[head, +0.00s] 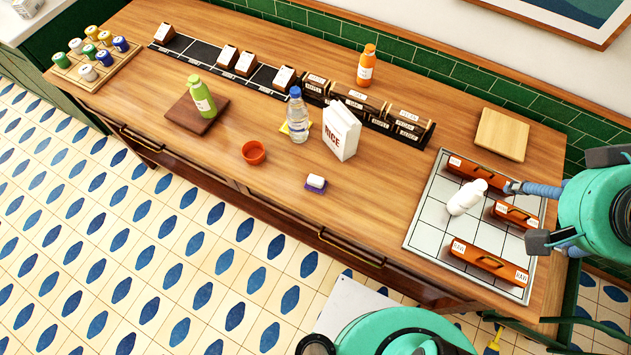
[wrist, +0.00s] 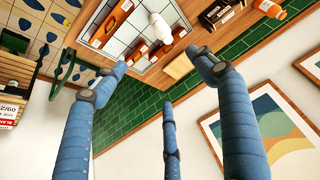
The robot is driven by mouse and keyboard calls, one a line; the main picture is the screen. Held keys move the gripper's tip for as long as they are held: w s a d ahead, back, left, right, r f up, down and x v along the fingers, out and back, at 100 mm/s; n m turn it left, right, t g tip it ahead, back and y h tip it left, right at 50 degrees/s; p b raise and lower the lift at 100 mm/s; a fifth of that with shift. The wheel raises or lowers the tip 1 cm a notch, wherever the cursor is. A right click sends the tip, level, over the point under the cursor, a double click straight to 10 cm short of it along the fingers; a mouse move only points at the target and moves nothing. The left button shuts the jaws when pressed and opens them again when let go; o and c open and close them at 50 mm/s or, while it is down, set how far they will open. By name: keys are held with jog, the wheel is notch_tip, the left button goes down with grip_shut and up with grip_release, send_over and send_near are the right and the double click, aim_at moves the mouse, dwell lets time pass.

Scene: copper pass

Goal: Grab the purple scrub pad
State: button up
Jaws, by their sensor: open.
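The purple scrub pad (head: 313,192) lies on the wooden counter near its front edge, in the middle of the head view. A small white block (head: 316,181) rests on top and covers part of it. My gripper (head: 524,214) is at the far right, over the gridded board and well away from the pad. Its fingers are spread, with nothing between them. In the wrist view my gripper (wrist: 140,75) shows its blue fingers wide apart, and the pad is not seen there.
A white rice carton (head: 341,133), a water bottle (head: 298,115) on a yellow pad, and an orange-red bowl (head: 253,152) stand near the pad. The gridded board (head: 424,219) holds a white bottle (head: 467,197) and orange handled pieces. Counter between pad and board is clear.

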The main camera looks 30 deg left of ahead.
jog(key=w+a+f+g+y, duration=0.1)
jog(key=w+a+f+g, duration=0.15)
jog(key=w+a, duration=0.45)
jog(key=n+g+h, duration=0.1)
jog(key=g, duration=0.2)
send_over(316, 179)
notch_tip(316, 179, down, 23)
jog(key=shift+a, duration=0.1)
jog(key=shift+f, duration=0.1)
jog(key=shift+f+b, duration=0.65)
jog(key=shift+f, duration=3.6)
jog(key=shift+f, duration=0.1)
